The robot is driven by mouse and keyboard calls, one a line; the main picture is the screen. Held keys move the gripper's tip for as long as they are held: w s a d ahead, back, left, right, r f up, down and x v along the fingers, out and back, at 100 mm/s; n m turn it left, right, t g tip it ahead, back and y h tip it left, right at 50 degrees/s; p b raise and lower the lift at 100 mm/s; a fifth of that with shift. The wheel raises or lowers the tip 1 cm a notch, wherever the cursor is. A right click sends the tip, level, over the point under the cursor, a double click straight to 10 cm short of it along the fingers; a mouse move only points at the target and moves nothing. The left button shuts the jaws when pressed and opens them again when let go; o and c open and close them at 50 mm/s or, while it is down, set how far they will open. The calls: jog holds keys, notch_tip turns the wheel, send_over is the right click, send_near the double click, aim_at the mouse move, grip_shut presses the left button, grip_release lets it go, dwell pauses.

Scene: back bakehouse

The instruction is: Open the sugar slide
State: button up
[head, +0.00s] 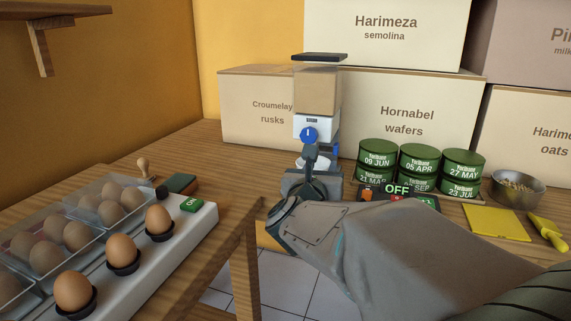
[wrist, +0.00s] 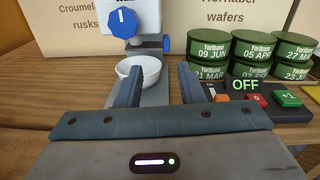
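The sugar dispenser has a tan-filled clear hopper (head: 317,90) under a dark lid, above a white body (head: 302,122). A round blue knob (head: 308,135) with a white pointer is on its front; it also shows in the wrist view (wrist: 123,22). A small blue tab (wrist: 166,43) juts out below and right of the knob; I cannot tell whether it is the slide or how far it is drawn. A white bowl (wrist: 150,66) stands under the outlet. My gripper (wrist: 160,78) is open and empty, low before the dispenser, its left finger overlapping the bowl in view.
Green dated tins (head: 379,152) are stacked right of the dispenser, behind a device with an OFF display (head: 397,190). Boxes (head: 258,115) stand behind. Eggs in cups on a white unit (head: 195,224) are at left.

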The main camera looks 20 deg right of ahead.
aim_at(335, 146)
jog(key=shift+m+h, duration=0.3)
jog(key=shift+m, duration=0.3)
jog(key=x, duration=0.7)
jog(key=b+x, duration=0.1)
jog(key=x, duration=0.6)
jog(key=shift+s+d+f, duration=0.15)
jog(key=shift+s+d, duration=0.05)
jog(key=shift+d, duration=0.05)
grip_shut()
